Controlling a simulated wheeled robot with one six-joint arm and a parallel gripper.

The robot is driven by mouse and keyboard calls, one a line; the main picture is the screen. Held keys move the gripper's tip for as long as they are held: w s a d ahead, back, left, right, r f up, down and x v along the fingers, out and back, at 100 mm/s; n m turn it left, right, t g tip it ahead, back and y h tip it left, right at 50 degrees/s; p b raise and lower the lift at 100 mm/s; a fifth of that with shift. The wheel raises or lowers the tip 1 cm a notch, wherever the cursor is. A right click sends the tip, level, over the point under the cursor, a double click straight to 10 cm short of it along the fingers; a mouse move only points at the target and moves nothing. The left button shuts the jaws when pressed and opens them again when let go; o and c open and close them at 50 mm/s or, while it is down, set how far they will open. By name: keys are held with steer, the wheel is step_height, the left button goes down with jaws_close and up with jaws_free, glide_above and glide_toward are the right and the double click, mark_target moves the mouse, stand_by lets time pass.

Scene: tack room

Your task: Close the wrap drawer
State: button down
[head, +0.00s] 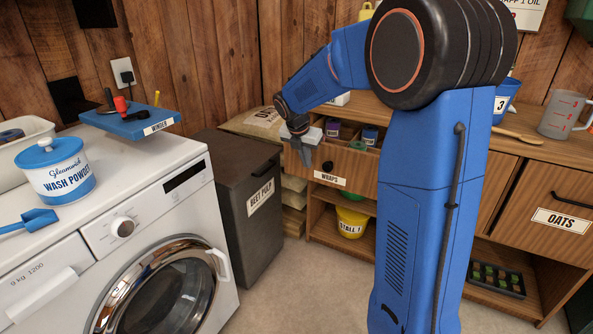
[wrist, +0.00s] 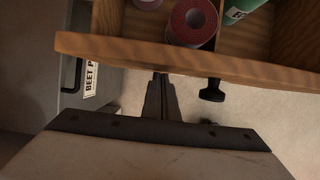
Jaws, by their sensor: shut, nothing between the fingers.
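The wrap drawer (head: 352,174), a wooden drawer labelled WRAPS, stands pulled out of the cabinet at the middle of the head view. Rolled wraps show inside it. In the wrist view its front board (wrist: 120,49) runs across the top, and its dark knob (wrist: 212,91) sticks out to the right of my fingers. My gripper (head: 306,164) is shut and empty, in front of the drawer's outer face and left of the knob. In the wrist view the fingertips (wrist: 160,76) end at the front board. I cannot tell whether they touch it.
The dark BEET PULP bin (head: 232,170) stands close to the drawer's left. A washing machine (head: 150,230) fills the left side. A yellow bucket (head: 352,222) sits on the shelf below the drawer. The OATS drawer (head: 548,195) is at right. Some bare floor lies in front.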

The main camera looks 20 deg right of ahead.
steer(key=w+d, duration=0.4)
steer(key=d, duration=0.2)
steer(key=w+d, duration=0.5)
steer(key=d, duration=0.1)
steer(key=w+d, duration=0.5)
steer(key=d, duration=0.1)
steer(key=shift+w+d, duration=0.15)
steer(key=shift+d, duration=0.05)
steer(key=shift+w+d, duration=0.15)
steer(key=shift+d, duration=0.05)
steer(key=shift+w+d+r, duration=0.1)
steer(key=shift+w+d, duration=0.05)
